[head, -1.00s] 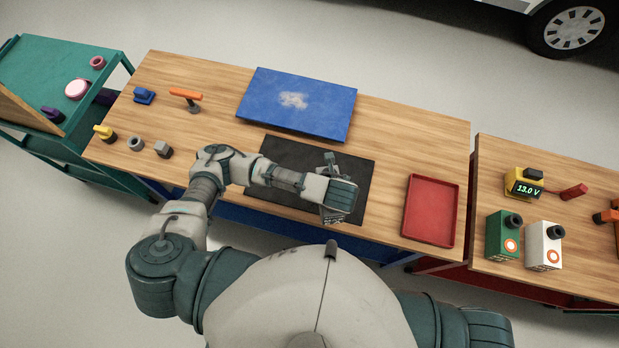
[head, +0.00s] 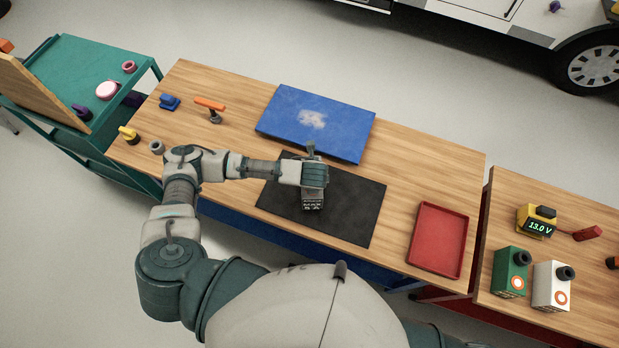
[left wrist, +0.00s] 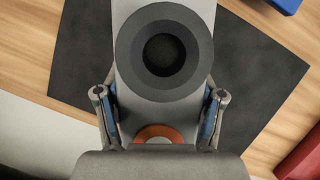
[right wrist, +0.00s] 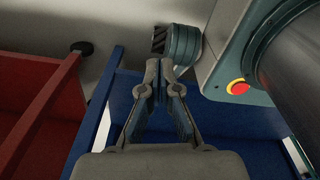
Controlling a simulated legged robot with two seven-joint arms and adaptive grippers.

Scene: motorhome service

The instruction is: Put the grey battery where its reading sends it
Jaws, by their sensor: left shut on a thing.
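The grey battery (left wrist: 190,102), with a round black cap and an orange ring on its face, fills the middle of the left wrist view. My left gripper (left wrist: 158,118) is shut on it, one finger at each side. In the head view my left gripper (head: 313,184) holds the battery (head: 312,203) over the black mat (head: 352,212); whether it touches the mat I cannot tell. A yellow meter (head: 537,221) on the right bench reads 13.0 V. My right gripper (right wrist: 160,78) is shut and empty, low beside the blue bench frame.
A red tray (head: 438,240) lies right of the mat, and a blue pad (head: 316,122) with a pale patch lies behind it. Green (head: 510,270) and white (head: 551,286) batteries stand on the right bench. A green cart (head: 75,75) stands left. Bare wood separates mat and tray.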

